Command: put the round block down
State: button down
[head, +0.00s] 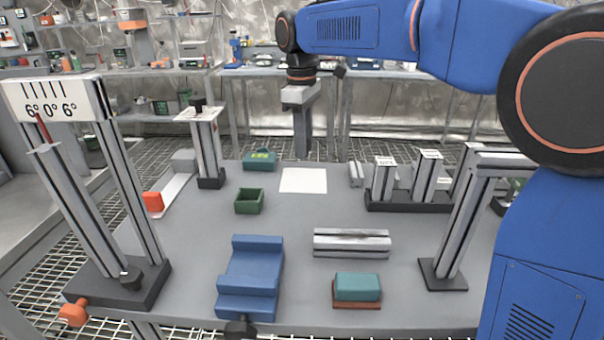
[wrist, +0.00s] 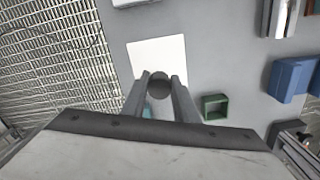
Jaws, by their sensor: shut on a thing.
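My gripper (head: 303,152) hangs straight down over the back middle of the grey table in the head view, its tips above or just behind the white sheet (head: 303,181). In the wrist view my gripper (wrist: 159,84) has its two fingers closed on the round block (wrist: 159,82), a dark grey disc-like end showing between the tips. The white sheet also shows in the wrist view (wrist: 157,54), partly behind the block. In the head view the block is hidden by the fingers. I cannot tell how far it is above the table.
A green open box (head: 249,201) stands left of the sheet, with a green device (head: 260,159) behind it. A slotted metal bar (head: 351,243), blue stepped block (head: 250,277) and teal block (head: 357,286) lie in front. Upright posts (head: 208,150) and a rack (head: 408,201) flank the sheet.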

aim_at(305, 180)
jog(key=shift+d+f, duration=0.15)
jog(key=shift+f, duration=3.55)
jog(key=shift+f, duration=0.1)
jog(key=c, duration=1.4)
grip_release()
jog(key=r, duration=1.2)
jog(key=shift+a+r, duration=0.1)
jog(key=shift+a, duration=0.1)
